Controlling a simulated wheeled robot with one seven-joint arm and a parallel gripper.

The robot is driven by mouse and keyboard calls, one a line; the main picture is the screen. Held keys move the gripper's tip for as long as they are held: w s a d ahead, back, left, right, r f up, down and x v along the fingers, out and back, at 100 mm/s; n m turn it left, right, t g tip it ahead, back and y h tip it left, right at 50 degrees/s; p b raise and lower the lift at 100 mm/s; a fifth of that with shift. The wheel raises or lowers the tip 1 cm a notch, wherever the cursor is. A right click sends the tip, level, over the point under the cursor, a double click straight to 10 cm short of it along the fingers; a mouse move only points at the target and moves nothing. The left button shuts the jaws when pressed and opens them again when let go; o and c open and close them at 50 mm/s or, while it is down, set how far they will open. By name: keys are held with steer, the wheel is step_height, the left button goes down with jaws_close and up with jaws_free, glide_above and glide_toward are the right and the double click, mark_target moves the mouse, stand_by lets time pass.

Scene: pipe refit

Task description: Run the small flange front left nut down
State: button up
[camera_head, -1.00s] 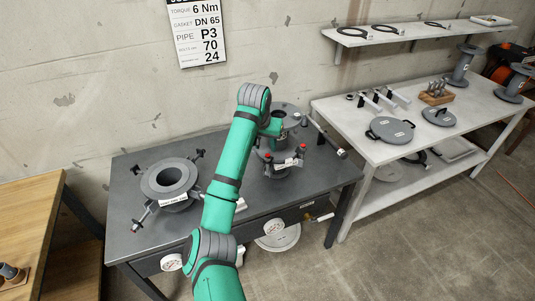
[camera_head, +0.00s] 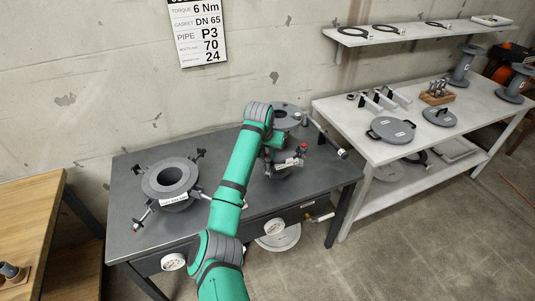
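The small flange (camera_head: 284,171) stands on the dark bench at its right side, with a white label on its front. A red-topped bolt or nut (camera_head: 303,147) shows at its right. My green arm reaches over the bench and its end comes down at the flange's front left. My gripper is hidden behind my own arm links, so its fingers and the front left nut cannot be seen. A grey round flange part (camera_head: 287,113) sits behind the small flange.
A large flange (camera_head: 169,180) with bolts around it stands on the dark bench (camera_head: 130,241) at left. A rod-like tool (camera_head: 328,137) leans at the bench's right. The pale table (camera_head: 350,120) at right holds covers and tools. A wall sign (camera_head: 197,30) reads 6 Nm.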

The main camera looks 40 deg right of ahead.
jaws_close()
steer(key=shift+m, duration=0.3)
steer(key=m, duration=0.2)
steer(key=m+g, duration=0.1)
steer(key=m, duration=0.1)
steer(key=shift+g+h, duration=0.3)
steer(key=shift+h, duration=0.1)
steer(key=m+g, duration=0.1)
steer(key=m, duration=0.2)
steer(key=m+g, duration=0.1)
steer(key=m, duration=0.1)
steer(key=shift+w+m, duration=0.2)
steer(key=shift+m, duration=0.2)
steer(key=o, duration=0.8)
jaws_free()
